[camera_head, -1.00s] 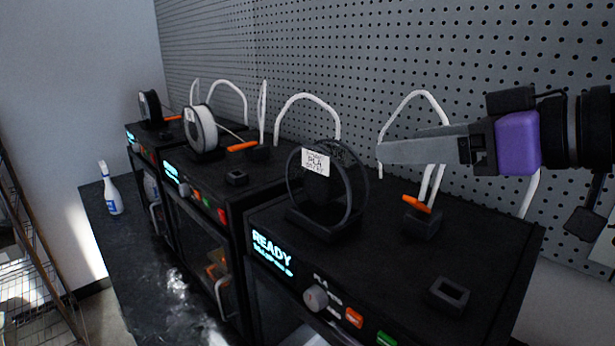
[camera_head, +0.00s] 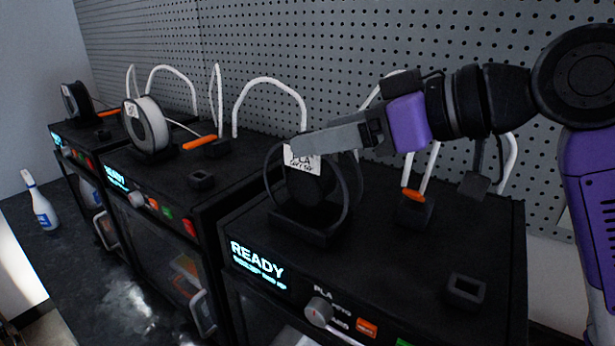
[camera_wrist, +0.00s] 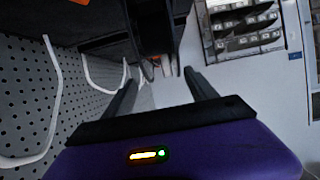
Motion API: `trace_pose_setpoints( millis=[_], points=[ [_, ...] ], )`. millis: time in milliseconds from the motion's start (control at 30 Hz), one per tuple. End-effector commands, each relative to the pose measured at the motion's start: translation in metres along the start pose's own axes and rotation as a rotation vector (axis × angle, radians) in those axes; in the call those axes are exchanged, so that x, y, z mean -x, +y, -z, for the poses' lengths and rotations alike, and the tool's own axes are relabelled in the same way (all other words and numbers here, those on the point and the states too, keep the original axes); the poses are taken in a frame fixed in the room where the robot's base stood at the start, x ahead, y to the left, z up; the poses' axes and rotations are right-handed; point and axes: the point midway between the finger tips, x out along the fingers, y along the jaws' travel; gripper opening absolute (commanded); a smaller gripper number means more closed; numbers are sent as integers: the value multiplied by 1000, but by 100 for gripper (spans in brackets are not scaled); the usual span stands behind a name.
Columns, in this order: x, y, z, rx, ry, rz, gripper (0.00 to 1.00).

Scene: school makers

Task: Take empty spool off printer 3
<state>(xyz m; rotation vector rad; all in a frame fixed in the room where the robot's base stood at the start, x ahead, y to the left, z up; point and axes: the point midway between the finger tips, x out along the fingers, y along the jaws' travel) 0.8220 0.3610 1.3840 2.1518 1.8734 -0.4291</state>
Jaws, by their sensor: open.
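An empty black spool (camera_head: 357,190) with thin open rims and a white PLA label (camera_head: 301,163) stands upright in a dark holder (camera_head: 300,228) on the nearest printer (camera_head: 400,265). No printer number is readable. My gripper (camera_head: 297,149) reaches in from the right, its fingertips overlapping the spool's upper part and label in the head view. In the wrist view, my gripper (camera_wrist: 160,76) has its two fingers spread apart with nothing between them. The dark spool (camera_wrist: 152,25) appears just beyond the fingertips; I cannot tell whether they touch it.
Another printer (camera_head: 160,195) with a white spool (camera_head: 152,125) stands left, and a further one carries a dark spool (camera_head: 76,102). White tubes (camera_head: 270,82) arch before the pegboard (camera_head: 330,45). An orange-tipped block (camera_head: 415,208) stands right of the empty spool. A spray bottle (camera_head: 42,205) stands far left.

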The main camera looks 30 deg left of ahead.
Motion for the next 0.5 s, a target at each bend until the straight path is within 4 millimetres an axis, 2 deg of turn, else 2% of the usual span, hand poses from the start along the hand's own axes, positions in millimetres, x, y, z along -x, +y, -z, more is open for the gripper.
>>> trace_pose_setpoints(
  millis=[333,500],
  points=[
    [-43,-8,2,-1,-1,1,66],
    [-56,-8,1,0,0,-1,66]
  ],
)
